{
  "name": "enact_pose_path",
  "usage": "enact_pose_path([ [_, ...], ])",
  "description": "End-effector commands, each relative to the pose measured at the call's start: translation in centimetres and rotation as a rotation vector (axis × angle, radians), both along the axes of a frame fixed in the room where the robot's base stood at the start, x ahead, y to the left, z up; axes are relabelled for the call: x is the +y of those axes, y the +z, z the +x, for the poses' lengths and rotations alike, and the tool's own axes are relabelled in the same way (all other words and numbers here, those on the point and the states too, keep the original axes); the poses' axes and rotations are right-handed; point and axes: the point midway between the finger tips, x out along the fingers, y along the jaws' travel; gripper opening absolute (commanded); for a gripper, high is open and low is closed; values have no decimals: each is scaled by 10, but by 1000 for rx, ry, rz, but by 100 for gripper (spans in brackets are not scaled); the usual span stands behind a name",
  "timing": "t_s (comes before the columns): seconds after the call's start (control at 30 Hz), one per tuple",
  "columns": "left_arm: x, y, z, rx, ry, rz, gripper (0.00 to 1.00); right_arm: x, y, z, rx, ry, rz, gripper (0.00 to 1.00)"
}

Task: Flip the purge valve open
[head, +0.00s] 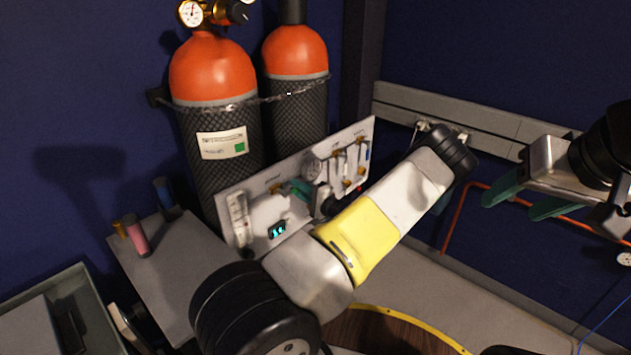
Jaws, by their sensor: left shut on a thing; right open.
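A pale panel (262,213) stands upright in front of the gas cylinders, carrying a round gauge, a flow tube, a small lit display and brass valves. My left gripper (295,188) is at the upper left part of the panel, its teal fingers shut at a brass fitting (276,188) under a small label. The label is too small to read surely. The purge valve's handle is mostly hidden by the fingers, so its angle cannot be told. My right gripper (520,198) is open and empty at the right, well away from the panel.
Two orange-topped cylinders (212,70) stand chained behind the panel. Small pink (136,236) and blue (165,193) containers stand on the grey bench (160,270) at left. My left arm crosses in front of the panel's right part. A red pipe (455,215) runs along the right wall.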

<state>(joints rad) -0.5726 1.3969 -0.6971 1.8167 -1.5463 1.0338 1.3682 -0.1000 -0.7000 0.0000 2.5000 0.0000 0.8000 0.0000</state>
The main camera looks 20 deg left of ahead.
Motion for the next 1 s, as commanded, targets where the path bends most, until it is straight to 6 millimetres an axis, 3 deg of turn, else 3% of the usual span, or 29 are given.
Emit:
enact_pose_path([
  [0.3, -2, 7, 1, -120, -3, -51, 0, 0, 0, 0, 0, 0, 0, 59],
  [0.87, -2, 8, 1, -147, -2, -62, 0, 0, 0, 0, 0, 0, 0, 59],
  [0.9, -2, 8, 1, -147, -2, -62, 20, 0, 0, 0, 0, 0, 0, 59],
  [1.0, -1, 8, 1, -146, -2, -62, 38, 0, 0, 0, 0, 0, 0, 59],
])
